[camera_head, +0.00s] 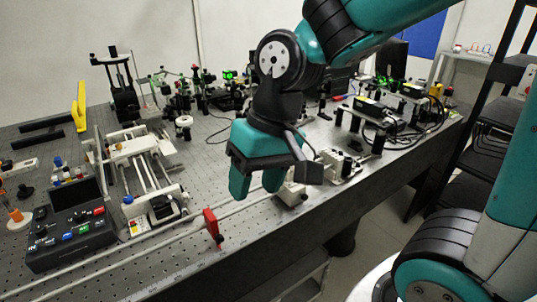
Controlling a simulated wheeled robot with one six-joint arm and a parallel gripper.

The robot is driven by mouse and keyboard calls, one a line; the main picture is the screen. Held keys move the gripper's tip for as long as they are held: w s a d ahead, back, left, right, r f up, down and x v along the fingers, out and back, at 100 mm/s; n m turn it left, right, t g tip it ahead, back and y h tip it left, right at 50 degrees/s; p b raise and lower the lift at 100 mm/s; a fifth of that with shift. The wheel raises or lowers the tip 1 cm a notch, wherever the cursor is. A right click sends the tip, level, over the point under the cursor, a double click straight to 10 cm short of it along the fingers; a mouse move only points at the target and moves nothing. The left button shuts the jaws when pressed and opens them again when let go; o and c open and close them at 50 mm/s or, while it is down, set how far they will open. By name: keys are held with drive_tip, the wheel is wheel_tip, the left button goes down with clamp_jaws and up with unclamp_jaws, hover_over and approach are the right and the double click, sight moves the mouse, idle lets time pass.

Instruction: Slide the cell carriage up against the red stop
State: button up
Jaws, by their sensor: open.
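The red stop (211,228) stands upright on a pale rail (130,258) along the front of the bench. A pale block that looks like the cell carriage (291,193) sits on the rail to the right of the stop, with a clear stretch of rail between them. My gripper (256,190) points down with its two teal fingers apart and nothing seen between them. It appears above or behind the rail, between the stop and the block, nearer the block. The gripper hides part of the block's surroundings, and I cannot tell whether they touch.
A dark control box (70,235) with coloured buttons stands at the left. A white rod frame (140,165) stands behind the rail. More pale and black fittings (342,163) lie right of the block. Optics crowd the back. The bench's front edge is close to the rail.

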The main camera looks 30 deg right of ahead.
drive_tip(key=w+d+r+m+h+p, duration=0.2)
drive_tip(key=w+d+r+m+p, duration=0.25)
drive_tip(key=w+d+m, duration=0.4)
drive_tip(key=m+h+p, duration=0.1)
drive_tip(key=m+p, duration=0.4)
drive_tip(key=m, duration=0.4)
approach(291, 170)
drive_tip(key=shift+m+g, duration=0.25)
drive_tip(key=shift+g, duration=0.05)
drive_tip(key=f+p, duration=0.1)
drive_tip(key=f, duration=0.2)
drive_tip(key=f+p, duration=0.1)
drive_tip(key=f, duration=0.2)
drive_tip(key=f+p, duration=0.2)
drive_tip(key=f, duration=0.1)
drive_tip(key=shift+w+f, duration=0.25)
drive_tip(key=shift+f, duration=0.1)
clamp_jaws()
